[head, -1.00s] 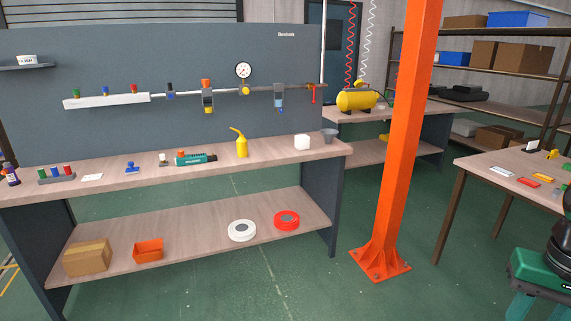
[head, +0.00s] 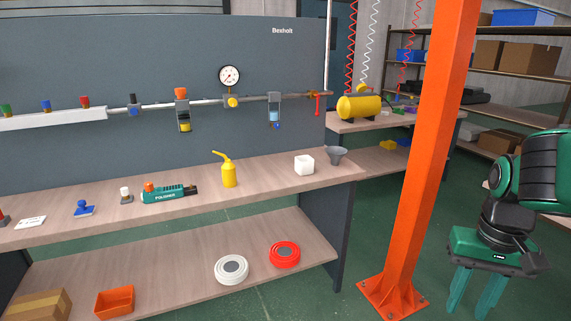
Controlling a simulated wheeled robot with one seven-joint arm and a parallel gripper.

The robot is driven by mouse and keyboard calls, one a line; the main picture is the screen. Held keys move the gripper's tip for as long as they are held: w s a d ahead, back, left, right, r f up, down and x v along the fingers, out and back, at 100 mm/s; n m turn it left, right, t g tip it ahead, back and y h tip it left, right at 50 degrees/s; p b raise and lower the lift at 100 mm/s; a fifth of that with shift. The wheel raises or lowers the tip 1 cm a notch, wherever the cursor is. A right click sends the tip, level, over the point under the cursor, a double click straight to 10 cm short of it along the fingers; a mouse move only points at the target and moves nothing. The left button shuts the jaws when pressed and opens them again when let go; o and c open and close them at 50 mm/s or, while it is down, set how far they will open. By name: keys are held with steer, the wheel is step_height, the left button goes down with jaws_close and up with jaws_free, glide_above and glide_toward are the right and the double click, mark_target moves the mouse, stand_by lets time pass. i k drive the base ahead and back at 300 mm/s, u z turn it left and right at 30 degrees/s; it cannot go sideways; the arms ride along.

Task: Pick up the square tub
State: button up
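The square tub (head: 304,166) is small, white and box-shaped. It stands upright on the right part of the workbench top, with the grey funnel-like cup (head: 337,155) just to its right and behind. My gripper (head: 471,305) is at the lower right of the head view, pointing down, well to the right of the tub and beyond the orange post. Its two teal fingers are apart with nothing between them. The fingertips are near the bottom edge of the view.
The orange post (head: 425,150) stands on the floor between my gripper and the workbench (head: 260,183). A yellow oil can (head: 228,172) and a green polisher (head: 168,193) are left of the tub. A pipe with a gauge (head: 229,78) runs above the bench.

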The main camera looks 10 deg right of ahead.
mark_target(305, 165)
steer(key=u, duration=0.15)
steer(key=i, duration=1.15)
steer(key=u, duration=0.15)
